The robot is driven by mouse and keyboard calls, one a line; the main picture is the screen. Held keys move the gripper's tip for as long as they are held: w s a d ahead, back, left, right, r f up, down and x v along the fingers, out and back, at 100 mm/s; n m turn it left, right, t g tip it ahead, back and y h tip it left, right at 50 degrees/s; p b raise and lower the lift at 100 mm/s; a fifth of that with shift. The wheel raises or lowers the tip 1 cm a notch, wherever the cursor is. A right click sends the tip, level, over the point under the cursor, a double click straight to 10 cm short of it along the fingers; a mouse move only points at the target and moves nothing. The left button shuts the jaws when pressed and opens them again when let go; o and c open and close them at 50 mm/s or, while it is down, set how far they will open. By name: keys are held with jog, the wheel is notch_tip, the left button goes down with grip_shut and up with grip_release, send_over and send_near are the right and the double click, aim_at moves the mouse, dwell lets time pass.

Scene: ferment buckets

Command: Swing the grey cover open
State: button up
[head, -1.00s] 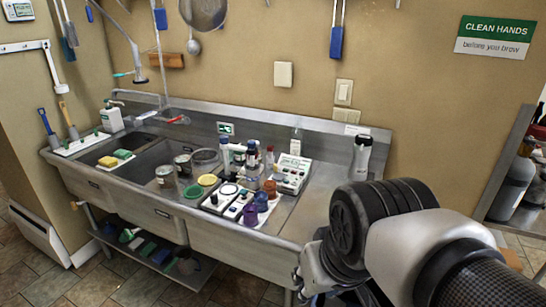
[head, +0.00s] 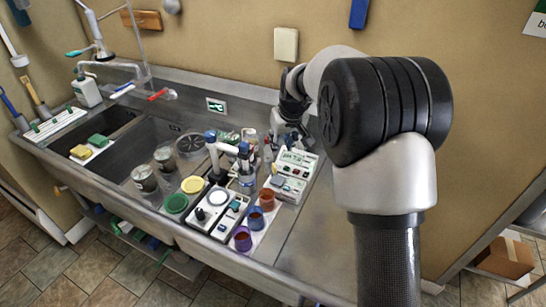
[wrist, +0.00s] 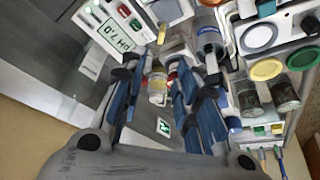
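A white meter (head: 295,175) with a lit display and small buttons stands on the steel counter. My gripper (head: 284,135) is above the back of the counter, behind the meter. In the wrist view its blue-lined fingers (wrist: 168,88) are spread apart, with bottles visible beyond the gap. I see nothing held between them.
Left of the meter stand bottles and a white, blue-jointed stand (head: 228,150). In front are a control panel (head: 216,208) and coloured cups (head: 267,198). Yellow and green lids (head: 193,184), jars (head: 145,178) and a sink (head: 122,155) lie further left. The counter's right part (head: 310,240) is clear.

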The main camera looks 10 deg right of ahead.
aim_at(274, 166)
jog(key=b+x, duration=0.1)
jog(key=x, duration=0.7)
jog(key=b+x, duration=0.2)
jog(key=x, duration=0.6)
jog(key=shift+s+f, duration=0.15)
jog(key=shift+f, duration=0.05)
jog(key=shift+c, duration=0.3)
grip_shut()
